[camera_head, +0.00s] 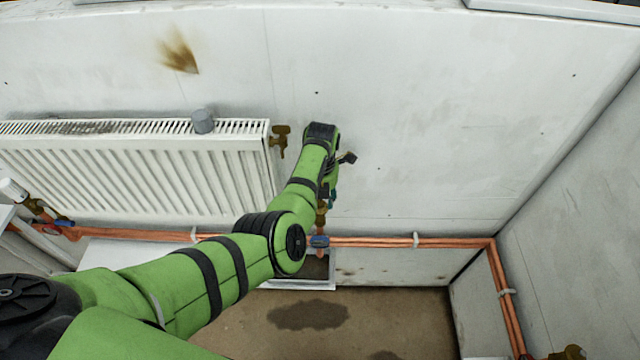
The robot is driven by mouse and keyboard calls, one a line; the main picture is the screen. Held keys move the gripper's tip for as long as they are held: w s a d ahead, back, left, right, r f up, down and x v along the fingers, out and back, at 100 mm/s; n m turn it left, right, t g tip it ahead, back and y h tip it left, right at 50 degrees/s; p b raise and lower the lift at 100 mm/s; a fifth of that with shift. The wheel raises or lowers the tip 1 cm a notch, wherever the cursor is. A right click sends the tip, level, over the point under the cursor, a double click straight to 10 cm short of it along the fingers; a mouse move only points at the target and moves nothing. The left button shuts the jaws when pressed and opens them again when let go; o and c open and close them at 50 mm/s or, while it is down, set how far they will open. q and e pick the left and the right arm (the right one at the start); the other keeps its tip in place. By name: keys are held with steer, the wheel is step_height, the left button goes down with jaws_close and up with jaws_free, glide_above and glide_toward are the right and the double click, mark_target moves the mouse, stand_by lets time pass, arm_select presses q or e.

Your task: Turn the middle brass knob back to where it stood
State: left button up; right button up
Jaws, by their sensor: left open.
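My left arm, green with black bands, reaches in from the lower left to the wall right of the radiator. Its left gripper (331,188) is open and mostly hidden behind my forearm. Only dark parts and a bluish piece show at its right edge. A brass fitting (321,213) shows just below it, above the copper pipe; I cannot tell whether they touch. Another brass valve (280,138) sits at the radiator's upper right end, left of my wrist and apart from it. I cannot tell how the middle knob is turned. My right gripper is not in view.
The white radiator (120,170) carries a grey cup-like object (203,121) on top. Copper pipes (400,241) with a blue-handled valve (319,241) run low along the wall. A brass part (569,353) shows at bottom right. The wall right of my wrist is clear.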

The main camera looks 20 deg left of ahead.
arm_select(q)
step_height(320, 180, up, 11)
steer(key=shift+s, duration=0.15)
stand_by(0.4)
